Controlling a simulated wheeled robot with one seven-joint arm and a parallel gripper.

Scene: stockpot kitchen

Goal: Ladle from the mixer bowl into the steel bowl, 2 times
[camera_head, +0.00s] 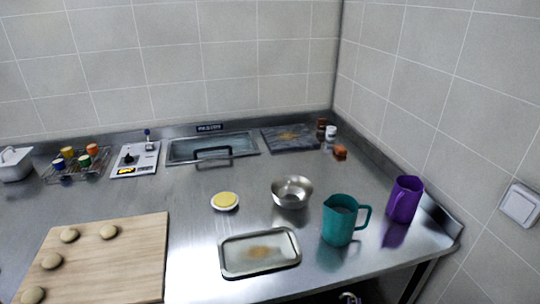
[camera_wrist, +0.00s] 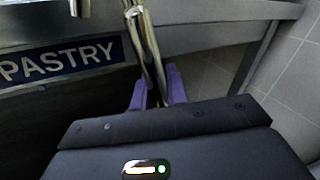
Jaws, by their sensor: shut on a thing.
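The steel bowl (camera_head: 292,193) stands upright on the steel counter in the head view, left of the teal jug. I see no food in it. In the wrist view, my gripper's purple fingers (camera_wrist: 158,88) are shut on a thin metal handle (camera_wrist: 146,45), which looks like the ladle's. The ladle's cup is not visible there, so I cannot tell whether it is full. The gripper is beside the counter front, below the counter top. No mixer bowl shows in either view.
A teal jug (camera_head: 339,222) and a purple jug (camera_head: 404,200) stand at the right end. A metal tray (camera_head: 232,267) lies near the front edge. A small yellow-filled dish (camera_head: 225,201) and a wooden board (camera_head: 117,263) with several dough balls lie left. A PASTRY sign (camera_wrist: 62,60) marks the counter front.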

